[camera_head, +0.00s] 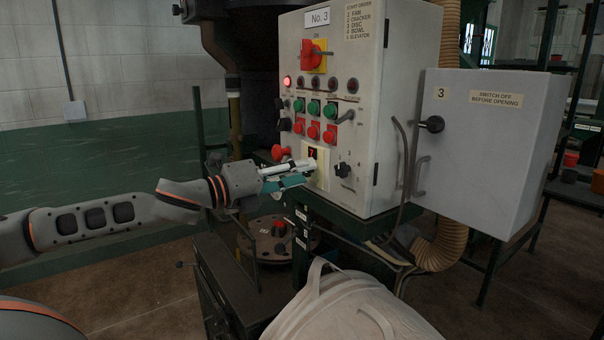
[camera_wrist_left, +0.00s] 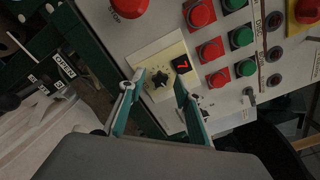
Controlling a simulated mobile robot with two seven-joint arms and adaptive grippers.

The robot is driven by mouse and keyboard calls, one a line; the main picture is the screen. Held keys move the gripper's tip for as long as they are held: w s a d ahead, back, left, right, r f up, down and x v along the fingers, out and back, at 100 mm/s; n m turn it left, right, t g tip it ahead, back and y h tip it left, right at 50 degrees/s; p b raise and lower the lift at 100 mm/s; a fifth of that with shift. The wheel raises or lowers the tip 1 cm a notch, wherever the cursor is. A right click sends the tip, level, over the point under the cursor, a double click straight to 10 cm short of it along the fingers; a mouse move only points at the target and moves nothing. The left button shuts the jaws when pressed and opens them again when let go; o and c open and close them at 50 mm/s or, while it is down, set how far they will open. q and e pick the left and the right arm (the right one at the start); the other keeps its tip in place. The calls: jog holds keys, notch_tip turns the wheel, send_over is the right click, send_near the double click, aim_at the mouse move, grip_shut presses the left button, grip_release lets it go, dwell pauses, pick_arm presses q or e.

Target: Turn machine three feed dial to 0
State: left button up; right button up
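The No. 3 control panel (camera_head: 362,95) is a pale upright box. A small display (camera_head: 312,152) low on it shows a red digit that looks like 7. The display also shows in the left wrist view (camera_wrist_left: 182,64), on a cream plate (camera_wrist_left: 172,52). Next to it on the plate is the dark, star-shaped feed dial (camera_wrist_left: 161,80). In the head view the dial is hidden behind my left gripper (camera_head: 306,170). My left gripper also shows in the left wrist view (camera_wrist_left: 153,88), open, its teal fingers either side of the dial; contact cannot be told. My right gripper is not in view.
A red stop button (camera_head: 281,153) sits left of the display, and a black selector knob (camera_head: 343,169) sits right of it. Green and red buttons (camera_head: 313,130) are above. A grey switch box (camera_head: 490,140) juts out at right. A white bulk bag (camera_head: 345,310) stands below.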

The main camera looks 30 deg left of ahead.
pick_arm(q)
jog(key=shift+s, duration=0.1)
jog(key=shift+c, duration=1.2)
grip_shut()
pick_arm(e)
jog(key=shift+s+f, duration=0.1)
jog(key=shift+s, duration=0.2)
